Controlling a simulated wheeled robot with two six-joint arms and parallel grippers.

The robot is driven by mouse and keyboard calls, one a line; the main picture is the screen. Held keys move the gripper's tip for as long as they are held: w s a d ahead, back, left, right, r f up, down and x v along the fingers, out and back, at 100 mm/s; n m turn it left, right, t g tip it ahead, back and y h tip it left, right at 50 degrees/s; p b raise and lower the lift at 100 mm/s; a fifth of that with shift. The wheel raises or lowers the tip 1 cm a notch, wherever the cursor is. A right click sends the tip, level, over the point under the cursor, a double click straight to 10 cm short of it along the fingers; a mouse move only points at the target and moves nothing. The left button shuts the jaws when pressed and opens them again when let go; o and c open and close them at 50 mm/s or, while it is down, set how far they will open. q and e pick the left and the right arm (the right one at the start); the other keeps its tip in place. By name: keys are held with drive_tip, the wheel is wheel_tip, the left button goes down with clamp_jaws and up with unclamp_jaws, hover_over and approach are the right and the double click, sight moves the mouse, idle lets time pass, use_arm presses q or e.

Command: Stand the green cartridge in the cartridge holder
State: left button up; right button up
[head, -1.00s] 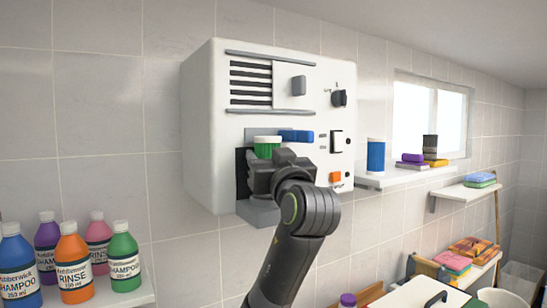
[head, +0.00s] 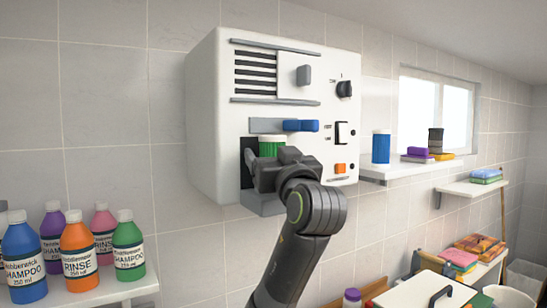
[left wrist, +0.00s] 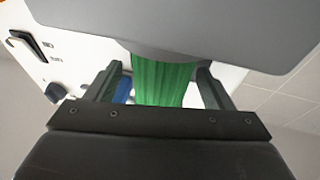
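The green cartridge (head: 271,148), with a pale top, stands upright at the front of the white wall unit, in the grey cartridge holder (head: 262,205) at the unit's lower left. My left gripper (head: 276,160) is in front of it and hides its lower part. In the left wrist view the green ribbed side (left wrist: 163,85) is between my two fingers (left wrist: 160,88), with a visible gap at least on the left side, so the fingers look open around it. There its end meets the grey holder (left wrist: 215,30); how deep it sits is hidden. My right gripper is not in view.
A blue bar (head: 300,126) sits just above the cartridge on the unit. A blue canister (head: 381,147) stands on a wall shelf to the right. Shampoo and rinse bottles (head: 78,255) stand on a shelf at lower left.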

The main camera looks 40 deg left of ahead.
use_arm(q)
drive_tip(key=shift+s+d+f+b, duration=0.2)
drive_tip(key=shift+d+f+b, duration=0.1)
drive_tip(key=shift+d+b, duration=0.1)
drive_tip(key=b+v, duration=0.8)
drive_tip(key=v, duration=0.8)
drive_tip(key=shift+d+r, duration=0.15)
drive_tip(key=shift+d, duration=0.1)
drive_tip(key=shift+s, duration=0.15)
